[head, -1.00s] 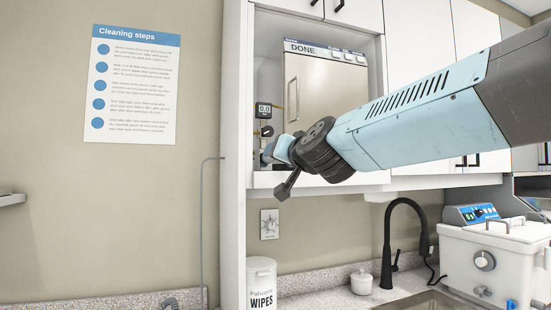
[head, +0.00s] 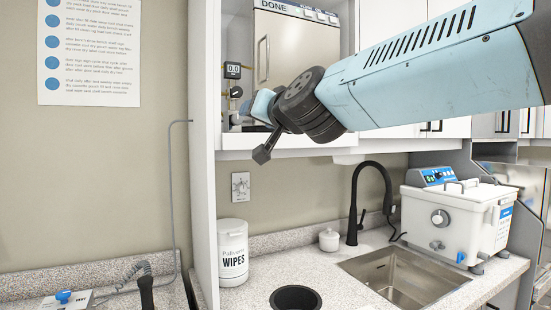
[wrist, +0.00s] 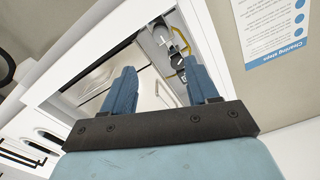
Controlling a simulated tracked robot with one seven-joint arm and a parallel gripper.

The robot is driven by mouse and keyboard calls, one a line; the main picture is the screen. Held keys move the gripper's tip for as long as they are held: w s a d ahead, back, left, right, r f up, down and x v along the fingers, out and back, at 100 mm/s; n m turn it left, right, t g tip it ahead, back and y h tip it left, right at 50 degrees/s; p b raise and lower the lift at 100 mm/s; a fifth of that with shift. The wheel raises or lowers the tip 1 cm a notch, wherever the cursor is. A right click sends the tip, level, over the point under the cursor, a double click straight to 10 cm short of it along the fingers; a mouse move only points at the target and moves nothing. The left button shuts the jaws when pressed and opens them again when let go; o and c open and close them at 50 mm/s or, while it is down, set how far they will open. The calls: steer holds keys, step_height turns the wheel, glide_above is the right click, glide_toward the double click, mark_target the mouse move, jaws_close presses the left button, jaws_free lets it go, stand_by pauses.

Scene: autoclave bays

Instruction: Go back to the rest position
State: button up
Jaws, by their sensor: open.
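My gripper shows in the wrist view (wrist: 163,92) with its two blue fingers spread apart and nothing between them. In the head view my pale blue arm reaches in from the upper right, and its dark wrist joint hangs in front of the cabinet bay; the fingertips are hidden there. Behind it stands the autoclave (head: 318,45), a steel-fronted unit with a shut door and a "DONE" label, set in the open bay. The autoclave also shows, tilted, beyond the fingers in the wrist view (wrist: 150,95).
A gauge (head: 233,71) sits left of the autoclave. Below are a wipes tub (head: 233,255), a small white jar (head: 329,240), a black faucet (head: 356,205), a sink (head: 400,275) and a white bath unit (head: 460,220). A cleaning poster (head: 90,50) hangs on the left wall.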

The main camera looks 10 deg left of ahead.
steer(key=s+d+f+g+h, duration=0.2)
steer(key=d+f+h, duration=0.1)
steer(key=d+f, duration=0.55)
steer(key=s+d+f+g+h, duration=0.2)
steer(key=s+d+f+g, duration=0.1)
steer(key=d+f, duration=0.6)
steer(key=s+d+f+m+g+h, duration=0.2)
steer(key=s+d+f+g+h, duration=0.2)
steer(key=s+d+f, duration=0.8)
steer(key=d, duration=0.3)
steer(key=shift+d+f+g+h, duration=0.2)
steer(key=shift+d+g+h, duration=0.1)
steer(key=shift+d, duration=0.1)
